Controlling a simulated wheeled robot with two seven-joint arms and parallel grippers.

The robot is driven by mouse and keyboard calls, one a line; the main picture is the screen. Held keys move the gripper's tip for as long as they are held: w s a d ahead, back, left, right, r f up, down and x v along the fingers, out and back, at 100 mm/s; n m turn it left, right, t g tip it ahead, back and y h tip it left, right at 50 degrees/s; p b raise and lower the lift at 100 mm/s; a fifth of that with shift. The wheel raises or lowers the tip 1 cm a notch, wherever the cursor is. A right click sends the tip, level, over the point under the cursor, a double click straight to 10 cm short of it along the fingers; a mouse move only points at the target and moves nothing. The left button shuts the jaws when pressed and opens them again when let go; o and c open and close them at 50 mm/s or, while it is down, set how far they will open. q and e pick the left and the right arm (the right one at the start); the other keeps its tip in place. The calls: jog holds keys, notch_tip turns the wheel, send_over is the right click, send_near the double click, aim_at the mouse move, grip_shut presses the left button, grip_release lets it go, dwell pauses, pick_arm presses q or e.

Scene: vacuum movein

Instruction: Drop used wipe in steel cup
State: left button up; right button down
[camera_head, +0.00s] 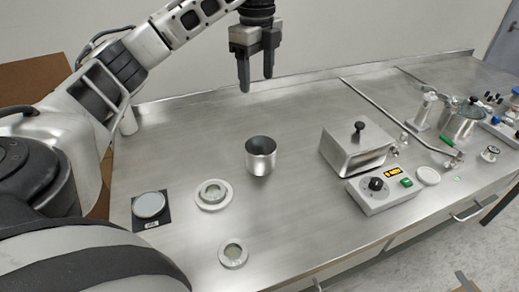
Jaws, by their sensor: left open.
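A steel cup (261,158) stands upright and open-topped near the middle of the steel bench. What lies inside it is too dark to tell. My left gripper (257,85) hangs above and behind the cup in the picture, fingers pointing down. Its two dark fingers are apart, with nothing visible between them. I see no used wipe anywhere in this view. My right gripper is not in view.
A dark square pad with a grey disc (150,206) and two pale round dishes (214,194) (233,253) lie left and front of the cup. A steel box (357,149) and control unit (382,189) stand right. Rods and small vessels crowd the far right.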

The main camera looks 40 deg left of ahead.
pick_arm(q)
jog(key=shift+r, duration=2.25)
